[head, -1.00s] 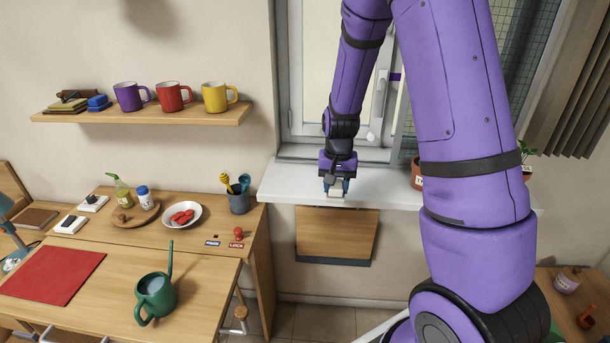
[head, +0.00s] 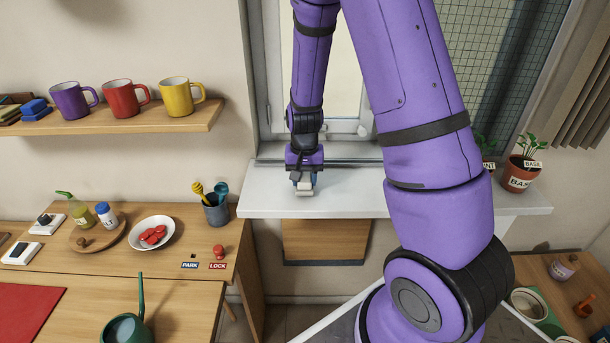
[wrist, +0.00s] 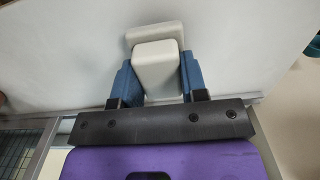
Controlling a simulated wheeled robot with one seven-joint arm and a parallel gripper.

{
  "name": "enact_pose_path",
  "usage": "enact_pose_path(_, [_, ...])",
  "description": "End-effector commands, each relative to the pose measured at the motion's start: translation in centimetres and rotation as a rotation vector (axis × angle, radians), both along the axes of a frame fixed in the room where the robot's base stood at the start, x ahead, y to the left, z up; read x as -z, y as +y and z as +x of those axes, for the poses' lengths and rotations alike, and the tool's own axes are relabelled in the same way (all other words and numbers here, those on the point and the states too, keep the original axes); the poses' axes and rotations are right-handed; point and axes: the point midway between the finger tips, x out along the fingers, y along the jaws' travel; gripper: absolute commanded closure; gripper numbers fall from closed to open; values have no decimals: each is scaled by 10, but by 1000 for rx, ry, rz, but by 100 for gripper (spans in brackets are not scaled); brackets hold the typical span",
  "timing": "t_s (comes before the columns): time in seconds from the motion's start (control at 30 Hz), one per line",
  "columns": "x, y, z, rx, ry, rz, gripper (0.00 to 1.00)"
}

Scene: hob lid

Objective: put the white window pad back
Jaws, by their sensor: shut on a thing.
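The white window pad (head: 305,190) is between the fingers of my gripper (head: 304,182), over the white window sill (head: 350,204). In the wrist view the pad (wrist: 156,62) is a pale block with a wider plate at its far end. The two blue fingers of my gripper (wrist: 157,85) press on its sides. The pad is at or just above the sill; I cannot tell whether it touches. The window frame (head: 268,105) stands behind my gripper.
Potted plants, one a basil pot (head: 518,176), stand at the sill's right. The sill's left end is clear.

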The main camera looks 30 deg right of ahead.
Motion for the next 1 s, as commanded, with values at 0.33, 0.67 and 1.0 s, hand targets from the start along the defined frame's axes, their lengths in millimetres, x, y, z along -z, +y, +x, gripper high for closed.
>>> enact_pose_path(0.33, [10, 5, -1, -1, -1, 0, 82])
enact_pose_path(0.67, [12, 5, -1, -1, -1, 0, 35])
enact_pose_path(1.0, [1, 5, 0, -3, -4, 0, 35])
